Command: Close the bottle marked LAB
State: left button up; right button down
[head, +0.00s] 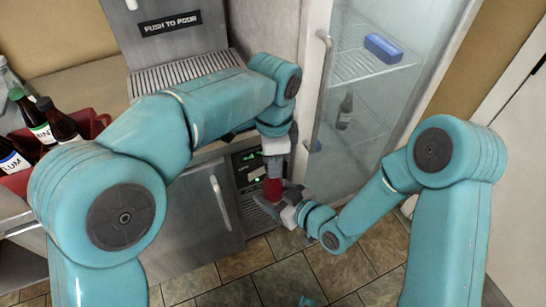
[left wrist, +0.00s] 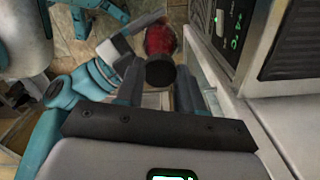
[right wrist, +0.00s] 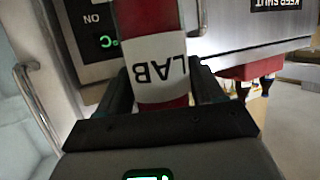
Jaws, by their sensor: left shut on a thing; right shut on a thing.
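The red bottle (head: 272,188) stands between my two grippers in the head view. In the right wrist view its white label (right wrist: 155,68) reads LAB, upside down in the picture. My right gripper (head: 280,204) is shut on the bottle's body from the side. My left gripper (head: 274,165) is above the bottle and pointing down. In the left wrist view its fingers are shut on a dark round cap (left wrist: 160,72), with the red body (left wrist: 160,40) beyond it. Whether the cap is seated on the neck or only over it cannot be told.
A red crate (head: 95,122) with several dark bottles stands on the counter at left. A fridge with a glass door (head: 340,130) is behind, holding a blue box (head: 383,48) and a bottle (head: 345,111). A control panel (head: 250,165) is close behind my grippers.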

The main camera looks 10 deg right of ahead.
pick_arm(q)
jog(key=m, duration=0.8)
jog(key=shift+m, duration=0.3)
jog(key=o, duration=1.2)
jog(key=shift+o, duration=0.2)
notch_tip(320, 180, up, 12)
